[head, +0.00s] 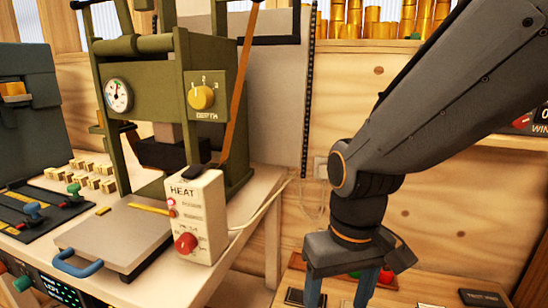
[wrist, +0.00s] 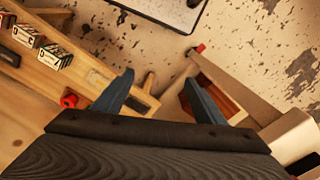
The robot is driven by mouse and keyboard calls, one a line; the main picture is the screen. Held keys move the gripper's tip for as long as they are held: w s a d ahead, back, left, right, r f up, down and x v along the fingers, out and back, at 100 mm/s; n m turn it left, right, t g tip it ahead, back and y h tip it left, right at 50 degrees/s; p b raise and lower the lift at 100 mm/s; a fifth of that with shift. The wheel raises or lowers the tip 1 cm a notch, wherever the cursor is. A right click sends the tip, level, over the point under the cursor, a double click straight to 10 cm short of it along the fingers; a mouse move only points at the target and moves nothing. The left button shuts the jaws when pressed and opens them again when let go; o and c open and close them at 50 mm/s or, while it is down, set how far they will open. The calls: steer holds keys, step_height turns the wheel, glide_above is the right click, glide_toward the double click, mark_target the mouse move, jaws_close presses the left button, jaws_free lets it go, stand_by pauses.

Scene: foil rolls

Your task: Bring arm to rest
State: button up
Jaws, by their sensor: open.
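My arm comes in from the upper right of the head view and bends down at its wrist. My gripper (head: 340,287) points downward at the bottom middle, its two blue-grey fingers apart and nothing seen between them; the fingertips are cut off by the frame edge. In the wrist view my gripper (wrist: 158,88) also shows its fingers spread wide, with worn, speckled floor and wooden edges beyond. It appears in front of or above a low wooden surface (head: 430,290); I cannot tell the height.
A green press (head: 150,65) with a gauge and a white HEAT box (head: 200,215) stand on a pale table at left, beside a flat plate with a blue handle (head: 78,266). Gold foil rolls (head: 375,28) line a back shelf. Small boxes (wrist: 55,57) sit on wood.

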steer(key=s+d+r+m+p, duration=0.1)
steer(key=d+r+m+p, duration=0.1)
steer(key=d+r+p, duration=0.6)
step_height(320, 180, up, 2)
steer(key=p, duration=0.6)
steer(key=shift+d+m+p, duration=0.3)
steer(key=shift+d+m, duration=0.05)
steer(key=shift+m, duration=0.05)
